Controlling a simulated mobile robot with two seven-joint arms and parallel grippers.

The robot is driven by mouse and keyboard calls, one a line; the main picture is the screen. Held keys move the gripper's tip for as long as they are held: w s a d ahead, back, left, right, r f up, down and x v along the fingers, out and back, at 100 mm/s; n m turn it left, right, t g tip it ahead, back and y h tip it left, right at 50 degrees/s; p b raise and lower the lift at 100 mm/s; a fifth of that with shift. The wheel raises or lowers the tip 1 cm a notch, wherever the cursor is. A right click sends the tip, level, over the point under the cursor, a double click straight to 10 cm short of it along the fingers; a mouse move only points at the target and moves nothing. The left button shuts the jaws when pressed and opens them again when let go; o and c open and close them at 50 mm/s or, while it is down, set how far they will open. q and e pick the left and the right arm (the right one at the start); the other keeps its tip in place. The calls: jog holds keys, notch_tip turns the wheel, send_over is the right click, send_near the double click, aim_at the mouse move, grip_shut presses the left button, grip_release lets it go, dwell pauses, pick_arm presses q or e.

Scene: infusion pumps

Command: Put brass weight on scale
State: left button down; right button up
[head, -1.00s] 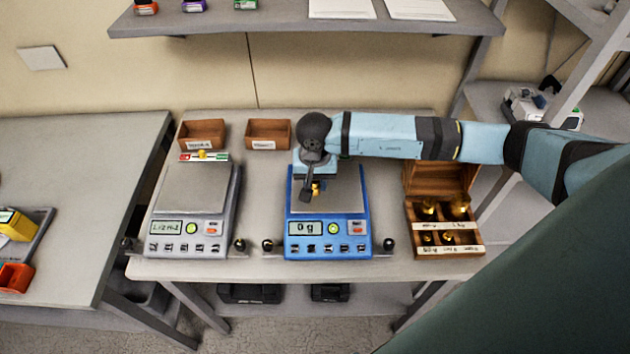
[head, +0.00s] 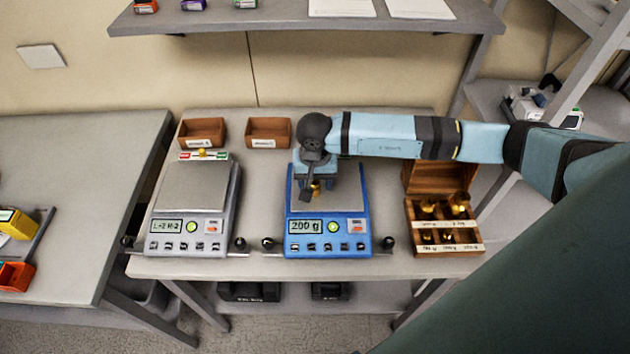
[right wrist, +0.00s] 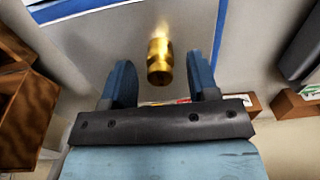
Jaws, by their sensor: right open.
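A small brass weight (head: 316,188) stands on the pan of the blue scale (head: 328,245), whose display reads 200 g. My right gripper (head: 309,190) is just over the pan at the weight. In the right wrist view the brass weight (right wrist: 160,62) sits between the two blue fingers of my right gripper (right wrist: 162,85), with a gap on each side. The fingers are open. The pan (right wrist: 200,40) shows beneath it. My left gripper is not in view.
A grey scale (head: 190,190) stands to the left. A wooden box (head: 443,250) with several brass weights is at the right. Two brown trays (head: 202,132) (head: 268,132) sit behind. Black knobs flank the scales. A shelf (head: 300,18) hangs above.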

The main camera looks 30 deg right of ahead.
aim_at(315, 182)
notch_tip(315, 182, up, 12)
jog(key=b, duration=0.2)
jog(key=shift+f, duration=0.25)
dwell(0.4)
